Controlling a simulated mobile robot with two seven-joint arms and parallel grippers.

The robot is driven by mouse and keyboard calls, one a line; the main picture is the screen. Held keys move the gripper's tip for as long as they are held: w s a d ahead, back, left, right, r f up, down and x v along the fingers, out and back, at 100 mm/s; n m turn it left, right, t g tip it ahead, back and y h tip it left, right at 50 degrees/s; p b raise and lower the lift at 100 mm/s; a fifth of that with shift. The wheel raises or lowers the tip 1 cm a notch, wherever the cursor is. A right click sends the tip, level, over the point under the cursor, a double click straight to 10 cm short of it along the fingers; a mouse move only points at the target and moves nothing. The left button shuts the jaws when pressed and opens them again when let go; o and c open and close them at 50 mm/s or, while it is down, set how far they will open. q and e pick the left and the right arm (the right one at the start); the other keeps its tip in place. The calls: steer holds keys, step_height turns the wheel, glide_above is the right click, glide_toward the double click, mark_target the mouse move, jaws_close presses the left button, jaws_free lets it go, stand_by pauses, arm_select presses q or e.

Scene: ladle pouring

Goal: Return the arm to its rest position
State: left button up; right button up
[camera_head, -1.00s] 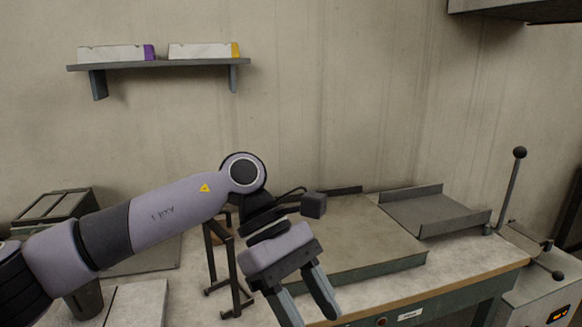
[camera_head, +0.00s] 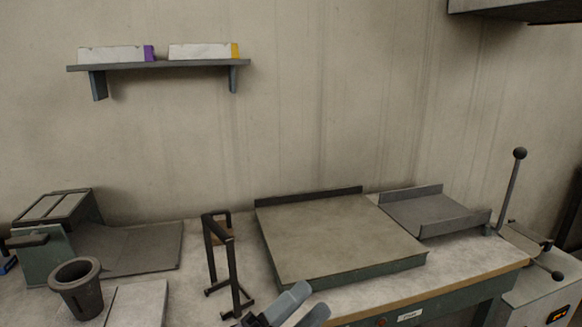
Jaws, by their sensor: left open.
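My left gripper (camera_head: 298,306) shows only in part at the bottom middle of the head view. Its two grey fingers point up and to the right, open, with nothing seen between them. The rest of the left arm is out of the frame. The fingers overlap the front edge of the bench in the picture, just below the flat grey plate (camera_head: 335,238). My right gripper is not in view.
A dark cup (camera_head: 77,290) stands on the bench at the left, in front of a boxy device (camera_head: 55,240). A black stand (camera_head: 228,265) rises left of the plate. A grey tray (camera_head: 432,212) and a ball-topped lever (camera_head: 512,180) are at the right.

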arm_select(q)
steer(key=s+a+f+n+t+y, duration=0.1)
steer(key=s+a+f+n+y, duration=0.2)
steer(key=a+f+n+y, duration=0.65)
steer(key=s+a+f+n+y, duration=0.3)
steer(key=a+f+n+y, duration=0.35)
steer(key=f+n, duration=0.55)
steer(key=s+a+f+n+g+y, duration=0.2)
steer(key=s+a+f, duration=0.4)
steer(key=s+f, duration=0.3)
steer(key=shift+s+n+g, duration=0.2)
steer(key=shift+n+g, duration=0.45)
steer(key=shift+g, duration=0.05)
